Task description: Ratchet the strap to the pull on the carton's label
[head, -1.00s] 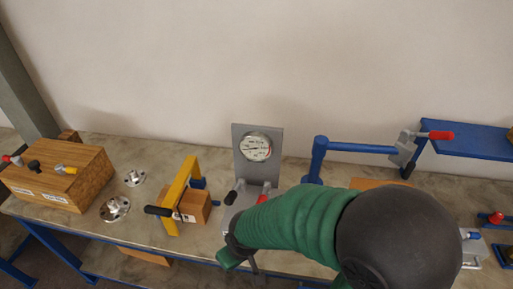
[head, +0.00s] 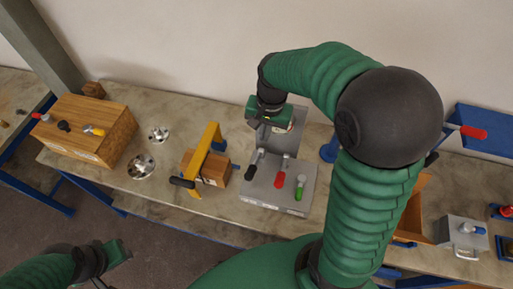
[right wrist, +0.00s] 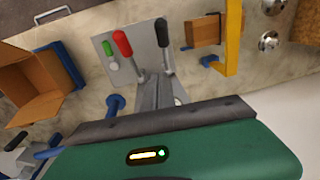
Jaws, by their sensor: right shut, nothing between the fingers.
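A small pale label seems to be on the carton's front, too small to read. No strap can be clearly made out. The carton (right wrist: 203,32) and the yellow frame (right wrist: 233,40) also show in the right wrist view. My left gripper (head: 104,280) is low at the left, fingers partly cut off.
A grey lever box (head: 262,192) with black, red and green levers stands right of the carton. A wooden box (head: 85,130) and two metal flanges (head: 141,166) are at left. An open carton (right wrist: 38,85) and a blue post (right wrist: 115,103) lie on the other side.

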